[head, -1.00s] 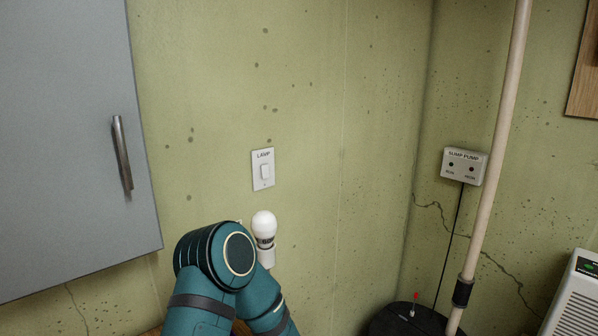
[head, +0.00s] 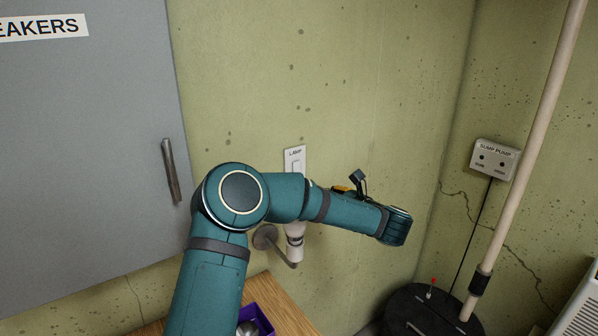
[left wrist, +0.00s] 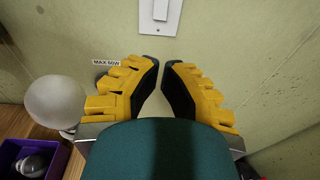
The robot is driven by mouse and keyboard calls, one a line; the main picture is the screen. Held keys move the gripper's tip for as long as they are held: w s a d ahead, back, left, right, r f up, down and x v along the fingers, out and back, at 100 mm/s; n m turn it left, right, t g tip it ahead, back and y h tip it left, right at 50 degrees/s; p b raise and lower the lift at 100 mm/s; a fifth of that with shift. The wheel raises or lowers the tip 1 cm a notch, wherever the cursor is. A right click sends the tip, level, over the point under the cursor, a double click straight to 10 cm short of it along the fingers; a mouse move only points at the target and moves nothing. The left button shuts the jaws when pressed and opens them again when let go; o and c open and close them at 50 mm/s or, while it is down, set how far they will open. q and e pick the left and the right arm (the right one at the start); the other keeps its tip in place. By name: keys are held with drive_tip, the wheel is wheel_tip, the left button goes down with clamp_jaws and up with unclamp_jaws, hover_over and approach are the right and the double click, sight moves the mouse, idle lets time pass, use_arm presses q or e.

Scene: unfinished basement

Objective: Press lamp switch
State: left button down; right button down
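The lamp switch is a white wall plate labelled LAMP (head: 294,157); my left arm hides its lower part in the head view. The lower plate (left wrist: 163,25) and rocker (left wrist: 160,9) show at the top of the left wrist view. My left gripper (left wrist: 162,63) has yellow fingers with dark pads, tips drawn in almost together, nothing between them. In that view the tips lie just below the plate; I cannot tell how far from the wall. In the head view, my arm mostly hides this gripper. A white bulb (left wrist: 55,101), looking unlit, is left of the fingers. My right gripper is not in view.
The lamp's holder (head: 295,244) and wall bracket (head: 265,237) sit below the switch. A grey cabinet (head: 85,140) is left. A wooden top (head: 285,312) carries a purple bin (head: 263,320). A sump pump box (head: 494,159), pipe (head: 525,160) and black lid (head: 420,312) are right.

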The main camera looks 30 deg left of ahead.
sight(297, 168)
use_arm(q)
drive_tip(key=shift+s+a+r+n+g, duration=0.15)
drive_tip(key=shift+r+n+g, duration=0.2)
drive_tip(key=shift+n, duration=0.15)
drive_tip(key=shift+a, duration=0.1)
drive_tip(key=p+x, duration=0.2)
drive_tip(key=x, duration=1.2)
drive_tip(key=shift+r, duration=0.15)
